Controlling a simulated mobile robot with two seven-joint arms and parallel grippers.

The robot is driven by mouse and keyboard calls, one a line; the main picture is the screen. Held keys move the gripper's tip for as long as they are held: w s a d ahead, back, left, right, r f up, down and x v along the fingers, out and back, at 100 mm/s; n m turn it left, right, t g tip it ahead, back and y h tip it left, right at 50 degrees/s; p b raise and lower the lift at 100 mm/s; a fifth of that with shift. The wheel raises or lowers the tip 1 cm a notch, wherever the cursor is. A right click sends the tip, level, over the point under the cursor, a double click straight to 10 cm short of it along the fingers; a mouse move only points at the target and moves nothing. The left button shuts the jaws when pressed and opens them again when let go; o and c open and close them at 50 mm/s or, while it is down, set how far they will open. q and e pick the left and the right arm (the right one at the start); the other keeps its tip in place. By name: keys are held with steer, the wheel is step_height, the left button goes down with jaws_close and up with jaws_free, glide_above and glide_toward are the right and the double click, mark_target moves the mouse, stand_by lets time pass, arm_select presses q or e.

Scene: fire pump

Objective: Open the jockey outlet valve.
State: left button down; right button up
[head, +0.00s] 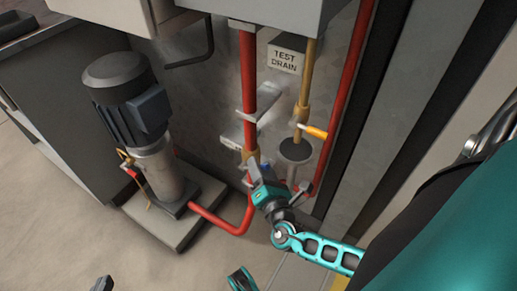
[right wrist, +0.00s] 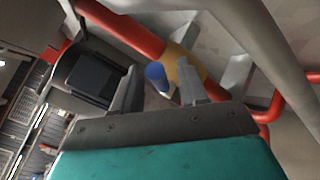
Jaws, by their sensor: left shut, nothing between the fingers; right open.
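The jockey outlet valve appears as a brass body (right wrist: 186,70) on a red pipe with a blue handle (right wrist: 155,75) in the right wrist view. In the head view its blue handle (head: 267,166) is small and partly hidden by my right gripper (head: 260,170). My right gripper is open, and in the right wrist view the blue handle's end shows between its two fingers (right wrist: 158,88); I cannot tell whether they touch it. My left gripper (head: 102,285) shows only as dark fingertips at the bottom edge of the head view, shut, empty and away from the valve.
The jockey pump (head: 130,110) stands on a grey plinth (head: 180,232) at left. A red riser (head: 248,75) runs up the wall. A yellow handle (head: 313,131) sits on the drain line right of it, below the TEST DRAIN sign (head: 284,60).

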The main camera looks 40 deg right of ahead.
steer(key=shift+w+d, duration=0.1)
steer(key=shift+w, duration=0.15)
steer(key=shift+c, duration=0.2)
jaws_close()
stand_by(0.5)
